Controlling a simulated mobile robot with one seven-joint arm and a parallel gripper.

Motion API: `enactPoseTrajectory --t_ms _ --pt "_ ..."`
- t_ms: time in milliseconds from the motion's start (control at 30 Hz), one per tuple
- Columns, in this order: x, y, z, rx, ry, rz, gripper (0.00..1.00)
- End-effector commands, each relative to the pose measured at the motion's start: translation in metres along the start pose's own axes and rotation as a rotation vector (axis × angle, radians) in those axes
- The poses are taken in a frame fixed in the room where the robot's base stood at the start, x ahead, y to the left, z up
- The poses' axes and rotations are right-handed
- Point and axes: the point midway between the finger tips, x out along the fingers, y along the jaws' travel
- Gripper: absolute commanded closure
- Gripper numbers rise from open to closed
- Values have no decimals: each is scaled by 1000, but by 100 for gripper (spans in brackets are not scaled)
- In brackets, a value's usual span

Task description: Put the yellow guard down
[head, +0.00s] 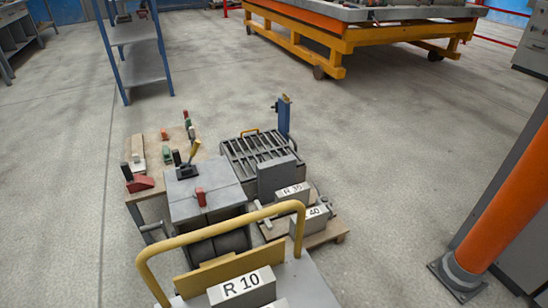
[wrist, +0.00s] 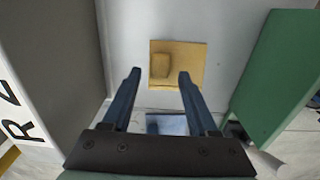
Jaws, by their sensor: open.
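The yellow guard (wrist: 193,52) shows in the wrist view as a flat tan-yellow square plate with a small raised block on it. It is against a pale grey surface, beyond my fingertips. My gripper (wrist: 159,75) is open, with its two dark blue fingers apart. The raised block appears between the fingertips in the picture; I cannot tell how near they are to it. In the head view a tan-yellow plate (head: 200,278) stands behind the R 10 block, partly hidden by it; it may be the same guard. My gripper does not show in the head view.
In the wrist view a green block (wrist: 275,70) is on the right and a grey lettered block (wrist: 45,70) on the left. In the head view the R 10 block (head: 242,288) sits by a yellow rail (head: 215,229). Open floor (head: 400,150) lies to the right.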

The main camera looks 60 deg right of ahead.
Motion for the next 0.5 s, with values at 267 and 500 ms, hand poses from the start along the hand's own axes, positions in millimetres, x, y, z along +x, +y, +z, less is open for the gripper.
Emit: enactPoseTrajectory --t_ms 267,500 --pt "-67 1 0 -2 0 4 40" --pt "-98 0 0 -1 0 1 40"
